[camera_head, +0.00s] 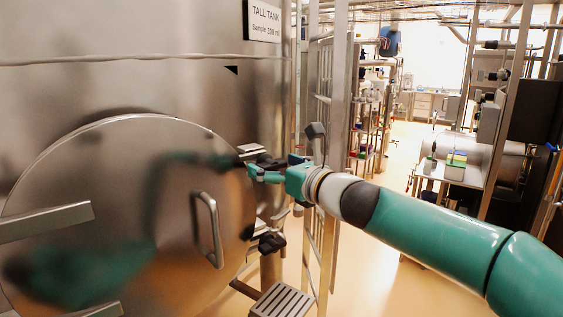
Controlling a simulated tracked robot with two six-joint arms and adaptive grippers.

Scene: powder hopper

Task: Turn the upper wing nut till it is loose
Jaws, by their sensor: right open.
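The upper wing nut (251,149) sits at the right edge of the round steel hatch (120,210), on the tall tank. My right gripper (250,170), teal with dark fingertips, reaches in from the right and is at the nut. Its fingers are open and partly overlap the nut in the picture. I cannot tell whether they touch it. A lower wing nut (270,242), dark, shows further down the hatch edge. My left gripper is not in view.
A bar handle (208,230) stands out from the hatch, left of and below my right gripper. A slatted metal step (282,302) is at the bottom. A steel frame (336,90) rises behind my right arm. Open floor (375,275) lies to the right.

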